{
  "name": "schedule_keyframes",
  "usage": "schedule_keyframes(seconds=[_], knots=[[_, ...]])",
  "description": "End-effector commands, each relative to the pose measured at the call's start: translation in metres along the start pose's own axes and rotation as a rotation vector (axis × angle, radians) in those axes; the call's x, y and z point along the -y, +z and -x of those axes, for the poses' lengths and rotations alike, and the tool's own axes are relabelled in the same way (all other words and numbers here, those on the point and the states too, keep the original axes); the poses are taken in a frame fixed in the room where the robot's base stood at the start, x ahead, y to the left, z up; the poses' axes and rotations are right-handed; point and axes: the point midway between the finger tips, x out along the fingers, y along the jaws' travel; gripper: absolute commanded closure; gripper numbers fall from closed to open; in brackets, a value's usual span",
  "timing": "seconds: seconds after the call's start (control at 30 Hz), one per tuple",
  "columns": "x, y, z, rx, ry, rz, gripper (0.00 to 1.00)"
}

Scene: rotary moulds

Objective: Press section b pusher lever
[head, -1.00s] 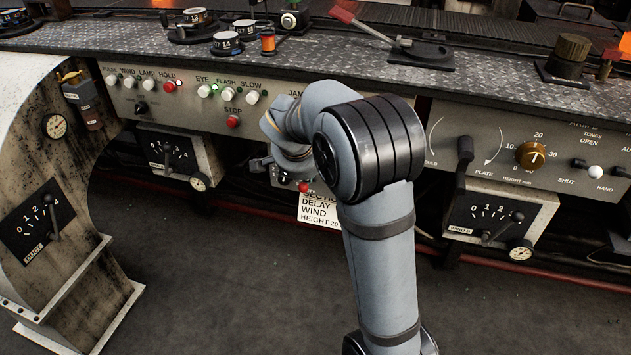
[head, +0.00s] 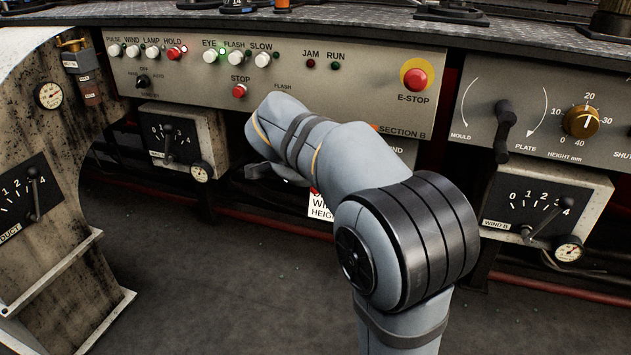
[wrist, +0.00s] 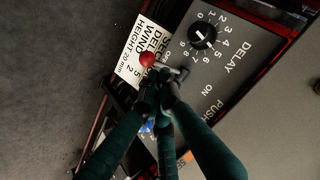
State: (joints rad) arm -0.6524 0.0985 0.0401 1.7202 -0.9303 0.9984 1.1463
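In the wrist view, a lever with a red ball knob (wrist: 148,60) stands out beside the dark panel, in front of a white card (wrist: 135,62) reading SECTION, DELAY, WIND and HEIGHT. In the head view my arm hides the gripper and most of the section B panel (head: 403,133).
The long control console (head: 330,85) runs across the head view, with an E-STOP button (head: 415,80) and a STOP button (head: 239,91). Gauge boxes stick out below, left (head: 172,135) and right (head: 545,205). The floor (head: 230,290) in front is clear.

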Motion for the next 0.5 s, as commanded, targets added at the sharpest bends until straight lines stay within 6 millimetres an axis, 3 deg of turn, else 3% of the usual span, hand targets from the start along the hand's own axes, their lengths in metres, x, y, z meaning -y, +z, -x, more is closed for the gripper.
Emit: schedule_keyframes(seconds=[0.5], knots=[[-0.0045,0.0117,-0.0092,0.000,0.001,-0.001,1.00]])
